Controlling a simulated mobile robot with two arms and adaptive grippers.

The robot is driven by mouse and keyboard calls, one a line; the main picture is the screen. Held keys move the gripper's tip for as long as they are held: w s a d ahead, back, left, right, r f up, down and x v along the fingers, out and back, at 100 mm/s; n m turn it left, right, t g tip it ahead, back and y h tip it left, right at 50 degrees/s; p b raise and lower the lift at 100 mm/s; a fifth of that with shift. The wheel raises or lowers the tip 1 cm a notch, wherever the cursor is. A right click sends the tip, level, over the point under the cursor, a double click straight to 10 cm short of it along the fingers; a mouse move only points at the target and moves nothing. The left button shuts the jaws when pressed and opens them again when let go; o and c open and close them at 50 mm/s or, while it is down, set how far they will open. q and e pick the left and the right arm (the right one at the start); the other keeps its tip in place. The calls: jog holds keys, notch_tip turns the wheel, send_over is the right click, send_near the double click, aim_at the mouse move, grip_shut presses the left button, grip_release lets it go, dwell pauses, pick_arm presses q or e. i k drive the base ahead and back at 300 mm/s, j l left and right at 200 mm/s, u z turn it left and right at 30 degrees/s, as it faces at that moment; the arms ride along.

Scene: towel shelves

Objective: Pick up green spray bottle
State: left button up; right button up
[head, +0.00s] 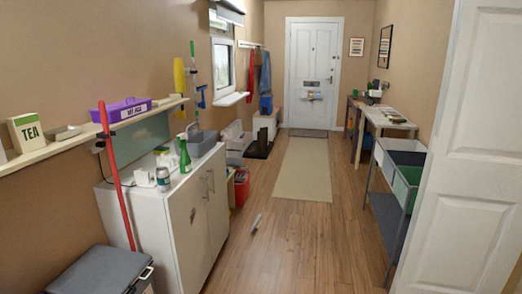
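The green spray bottle (184,155) stands upright on top of the white cabinet (170,210) at the left, close to the cabinet's right front edge. It has a white or pale spray head. A grey basin (203,141) is just behind it. A small can or jar (163,178) stands in front of it to the left. Neither of my grippers shows in the head view, so I cannot see either one's state.
A red pole (113,178) leans in front of the cabinet's left side. A shelf (75,143) with a tea box (27,131) and a purple caddy (120,110) runs along the left wall. A small object (256,222) lies on the floor. The wooden floor's middle is mostly clear.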

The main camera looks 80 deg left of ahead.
aim_at(185, 164)
jog(key=u, duration=3.35)
jog(key=i+l+u, duration=0.15)
jog(key=i, duration=0.25)
jog(key=i+l+u, duration=0.15)
jog(key=i, duration=0.2)
jog(key=i+l+u, duration=0.1)
jog(key=i+l, duration=0.15)
jog(key=i, duration=0.1)
